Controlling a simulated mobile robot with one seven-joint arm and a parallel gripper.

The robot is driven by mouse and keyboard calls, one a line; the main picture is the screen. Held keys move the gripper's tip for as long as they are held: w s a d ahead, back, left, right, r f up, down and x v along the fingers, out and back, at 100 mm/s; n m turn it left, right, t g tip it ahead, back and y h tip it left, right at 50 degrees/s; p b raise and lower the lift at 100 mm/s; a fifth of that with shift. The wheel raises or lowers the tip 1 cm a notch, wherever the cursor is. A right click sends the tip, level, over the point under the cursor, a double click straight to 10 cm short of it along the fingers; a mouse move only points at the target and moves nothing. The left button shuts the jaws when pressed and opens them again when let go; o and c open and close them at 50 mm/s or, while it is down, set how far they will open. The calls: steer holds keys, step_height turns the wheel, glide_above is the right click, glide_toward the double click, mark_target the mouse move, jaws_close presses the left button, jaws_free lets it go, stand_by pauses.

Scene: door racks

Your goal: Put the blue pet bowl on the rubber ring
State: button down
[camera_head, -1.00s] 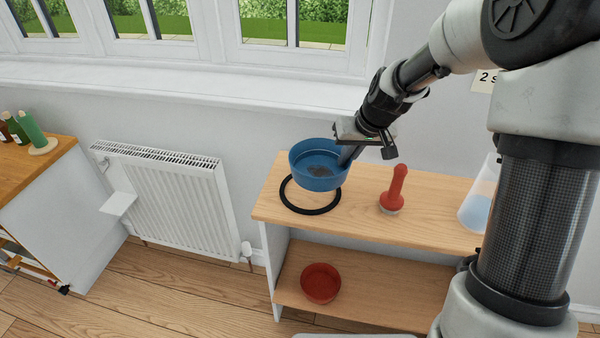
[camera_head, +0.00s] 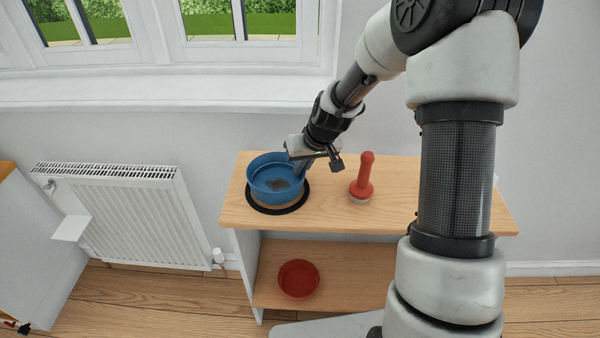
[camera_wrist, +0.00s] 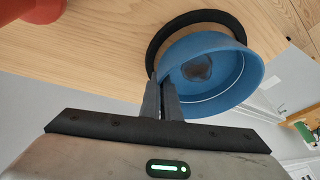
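The blue pet bowl (camera_head: 275,184) is upright over the black rubber ring (camera_head: 283,208) at the left end of the wooden shelf top. In the wrist view, the blue bowl (camera_wrist: 205,75) overlaps the ring (camera_wrist: 205,17), whose far part shows beyond the bowl. A gap appears between them in the wrist view, so the bowl seems slightly above the ring. My gripper (camera_head: 300,172) is at the bowl's right side; in the wrist view its fingers (camera_wrist: 163,95) are shut on the bowl's wall. The bowl hides part of the ring.
A red plunger-like object (camera_head: 362,180) stands on the shelf top (camera_head: 400,205) to the right of the bowl. A red bowl (camera_head: 298,279) sits on the lower shelf. A white radiator (camera_head: 125,215) is on the wall to the left.

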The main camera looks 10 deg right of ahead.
steer(key=shift+f, duration=0.6)
steer(key=shift+f, duration=0.2)
steer(key=c, duration=2)
jaws_free()
steer(key=shift+d+r, duration=0.1)
steer(key=shift+r, duration=0.35)
steer(key=p+v, duration=0.1)
steer(key=v, duration=1)
steer(key=shift+s+r, duration=0.15)
steer(key=shift+r, duration=0.1)
